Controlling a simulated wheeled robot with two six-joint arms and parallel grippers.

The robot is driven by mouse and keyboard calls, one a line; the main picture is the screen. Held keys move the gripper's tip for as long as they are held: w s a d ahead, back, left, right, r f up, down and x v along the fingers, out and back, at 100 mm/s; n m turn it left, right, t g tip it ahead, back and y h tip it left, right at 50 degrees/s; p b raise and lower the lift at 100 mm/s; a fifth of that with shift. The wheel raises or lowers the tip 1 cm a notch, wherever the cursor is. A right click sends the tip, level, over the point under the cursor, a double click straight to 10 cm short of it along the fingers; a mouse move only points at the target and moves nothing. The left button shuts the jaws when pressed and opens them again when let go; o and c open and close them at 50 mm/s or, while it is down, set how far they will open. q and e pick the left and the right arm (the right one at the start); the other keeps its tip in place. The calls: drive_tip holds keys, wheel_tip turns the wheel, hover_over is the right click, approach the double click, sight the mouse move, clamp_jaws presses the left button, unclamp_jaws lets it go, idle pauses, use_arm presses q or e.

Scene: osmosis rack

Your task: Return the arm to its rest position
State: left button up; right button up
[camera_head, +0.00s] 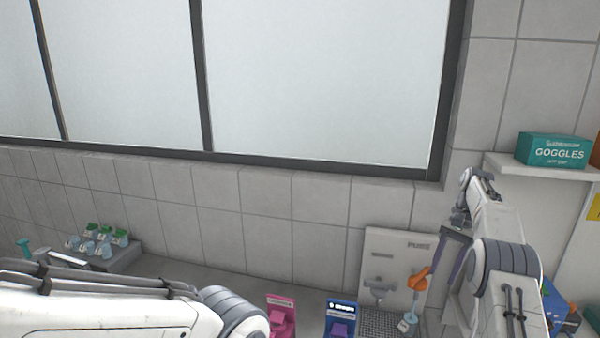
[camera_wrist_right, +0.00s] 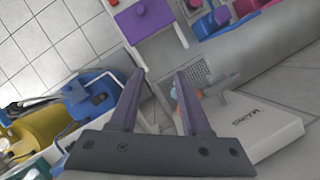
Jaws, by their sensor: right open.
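My right arm (camera_head: 505,265) comes in at the right side of the head view, raised and bent. Its gripper (camera_head: 452,262) points downward there, partly hidden by the arm. In the right wrist view the gripper (camera_wrist_right: 160,78) has its two purple-grey fingers apart, with nothing held between them. My left arm (camera_head: 110,305) crosses the lower left of the head view. Its gripper does not show in either view.
An orange item (camera_head: 418,280) is beside the right gripper, near a pale wall panel (camera_head: 385,255). Pink (camera_head: 281,303) and blue (camera_head: 341,309) holders stand at the bottom. A rack with green-capped containers (camera_head: 120,237) is at left. A goggles box (camera_head: 553,150) sits on a shelf.

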drive_tip(key=a+r+n+h+b, duration=0.1)
drive_tip(key=a+r+n+b, duration=0.2)
drive_tip(key=a, duration=1.3)
drive_tip(key=s+a+f+n+h+b, duration=0.1)
drive_tip(key=s+a+n+b, duration=0.15)
drive_tip(key=s+a, duration=0.2)
drive_tip(key=s+a+f+n+b, duration=0.1)
drive_tip(key=s+a+n, duration=0.25)
drive_tip(key=a, duration=0.25)
drive_tip(key=s+a+f+n+t+b, duration=0.1)
drive_tip(key=s+a+n, duration=0.15)
drive_tip(key=s, duration=0.45)
drive_tip(key=s+a+f+n+t+b, duration=0.1)
drive_tip(key=s+a+f, duration=0.1)
drive_tip(key=s+a, duration=0.3)
drive_tip(key=s+d+f+n+b, duration=0.1)
drive_tip(key=s+f+n, duration=0.1)
drive_tip(key=s, duration=0.6)
drive_tip(key=s+d+f+n+b, duration=0.1)
drive_tip(key=s+f+n+b, duration=0.1)
drive_tip(key=s+f, duration=0.3)
drive_tip(key=s, duration=0.3)
drive_tip(key=shift+s+d+f+n+t, duration=0.3)
drive_tip(key=shift+n, duration=0.05)
